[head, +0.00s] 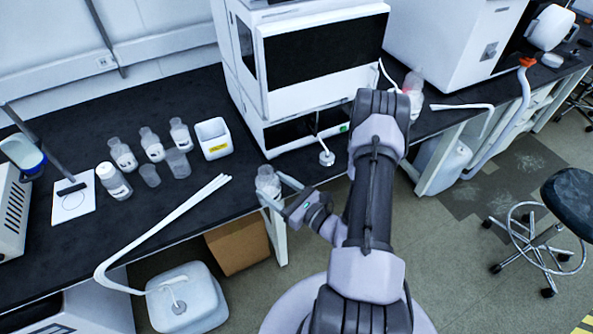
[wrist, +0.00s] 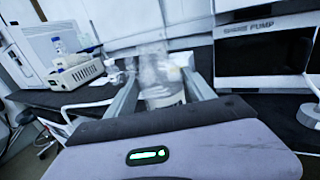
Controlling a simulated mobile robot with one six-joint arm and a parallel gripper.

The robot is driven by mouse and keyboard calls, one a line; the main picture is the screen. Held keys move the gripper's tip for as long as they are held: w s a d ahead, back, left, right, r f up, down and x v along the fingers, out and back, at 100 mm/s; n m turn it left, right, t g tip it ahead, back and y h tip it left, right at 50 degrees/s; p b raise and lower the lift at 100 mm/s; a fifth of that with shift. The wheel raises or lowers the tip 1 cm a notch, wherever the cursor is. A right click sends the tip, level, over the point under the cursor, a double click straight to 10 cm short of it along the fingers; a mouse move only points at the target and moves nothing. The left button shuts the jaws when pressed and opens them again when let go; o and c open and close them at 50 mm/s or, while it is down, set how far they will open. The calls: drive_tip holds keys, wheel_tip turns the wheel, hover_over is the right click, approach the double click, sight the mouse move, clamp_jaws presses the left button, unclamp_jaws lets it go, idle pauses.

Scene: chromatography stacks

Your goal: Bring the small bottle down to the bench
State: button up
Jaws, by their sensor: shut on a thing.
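The small bottle (head: 267,182) is clear with a pale label. My gripper (head: 272,198) is shut on it near the front edge of the black bench (head: 205,215). In the wrist view the bottle (wrist: 160,82) stands roughly upright between the two fingers of my gripper (wrist: 163,95). Whether its base touches the bench or hangs above it, I cannot tell. My gripper hides part of its lower body.
Several clear bottles (head: 122,154) and cups stand on the bench to the left, by a white box with a yellow label (head: 212,138). The white instrument stack (head: 310,75) stands behind. A white tube (head: 160,225) crosses the bench's front edge. Bare bench lies between.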

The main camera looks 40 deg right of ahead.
drive_tip(key=s+d+f+m+h, duration=0.2)
drive_tip(key=s+d+f+h, duration=0.1)
drive_tip(key=d+h, duration=0.15)
drive_tip(key=shift+m, duration=0.3)
drive_tip(key=w+d+f+b, duration=0.1)
drive_tip(key=w+d, duration=0.2)
drive_tip(key=d, duration=0.1)
drive_tip(key=w+d+f+b, duration=0.2)
drive_tip(key=w+d, duration=0.1)
drive_tip(key=w+d+f+b, duration=0.1)
drive_tip(key=w+d, duration=0.3)
drive_tip(key=shift+d+f+b, duration=0.3)
drive_tip(key=shift+f, duration=0.1)
drive_tip(key=shift+r, duration=0.15)
drive_tip(key=o, duration=1.6)
drive_tip(key=shift+o, duration=0.2)
